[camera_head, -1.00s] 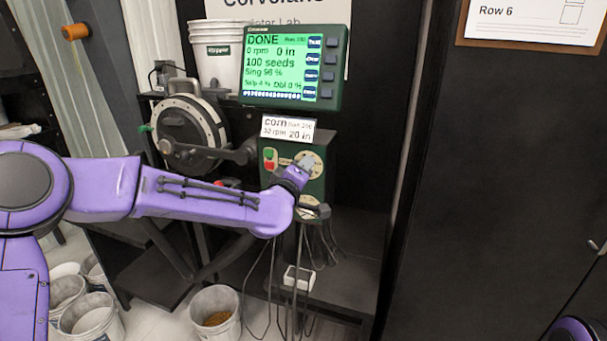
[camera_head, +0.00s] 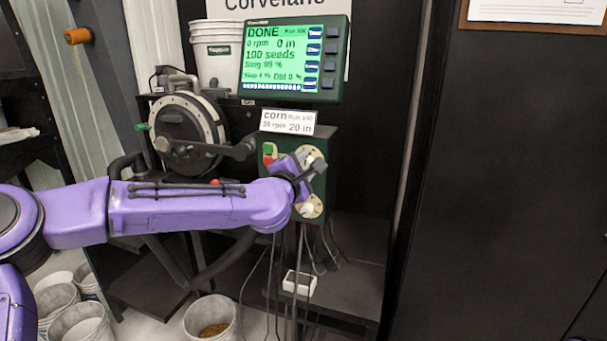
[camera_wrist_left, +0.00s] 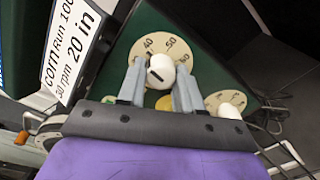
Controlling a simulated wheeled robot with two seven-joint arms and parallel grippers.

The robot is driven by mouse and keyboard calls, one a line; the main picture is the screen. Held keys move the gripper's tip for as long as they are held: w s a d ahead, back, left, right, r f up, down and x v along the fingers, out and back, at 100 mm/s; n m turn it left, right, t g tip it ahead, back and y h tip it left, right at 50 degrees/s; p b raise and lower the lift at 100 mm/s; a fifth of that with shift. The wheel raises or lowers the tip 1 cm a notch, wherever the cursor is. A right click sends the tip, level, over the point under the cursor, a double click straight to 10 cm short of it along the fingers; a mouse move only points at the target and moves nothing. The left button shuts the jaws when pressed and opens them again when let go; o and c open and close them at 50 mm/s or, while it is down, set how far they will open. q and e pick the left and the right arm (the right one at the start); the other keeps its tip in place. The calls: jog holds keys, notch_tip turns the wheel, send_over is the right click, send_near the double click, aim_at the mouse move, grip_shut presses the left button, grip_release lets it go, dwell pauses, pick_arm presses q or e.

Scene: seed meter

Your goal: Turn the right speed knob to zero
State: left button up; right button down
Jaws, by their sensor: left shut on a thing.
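The green control box (camera_head: 327,150) carries an upper dial (camera_head: 306,153) and a lower dial (camera_head: 312,199). In the left wrist view a round white knob (camera_wrist_left: 160,72) with a dark pointer mark sits on a cream dial (camera_wrist_left: 178,46) numbered 40, 50, 60. My left gripper (camera_head: 314,170) is at the upper dial, its two grey fingers shut on this knob from both sides. A second white knob (camera_wrist_left: 228,111) sits on the other dial, apart from the fingers. The pointer's exact reading is unclear. My right gripper is out of view.
A green-framed screen (camera_head: 290,60) above shows DONE, 0 rpm and 0 in. A white card (camera_head: 288,121) stands on the box. Green and red buttons (camera_head: 269,154) lie left of the dials. A round seed meter (camera_head: 186,135) with a crank is further left. Cables hang below.

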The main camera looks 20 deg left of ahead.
pick_arm(q)
jog(key=n+b, duration=0.4)
jog(key=n, duration=0.1)
jog(key=n+b, duration=0.2)
jog(key=shift+d+f, duration=0.1)
jog(key=shift+f, duration=0.3)
jog(key=n+b, duration=1.4)
jog(key=n, duration=0.1)
jog(key=shift+d, duration=0.2)
jog(key=n+b, duration=0.3)
jog(key=shift+r, duration=0.25)
jog(key=shift+r+n+b, duration=0.1)
jog(key=shift+n+b, duration=0.35)
jog(key=shift+n, duration=0.25)
jog(key=shift+r, duration=0.1)
jog(key=o, duration=1)
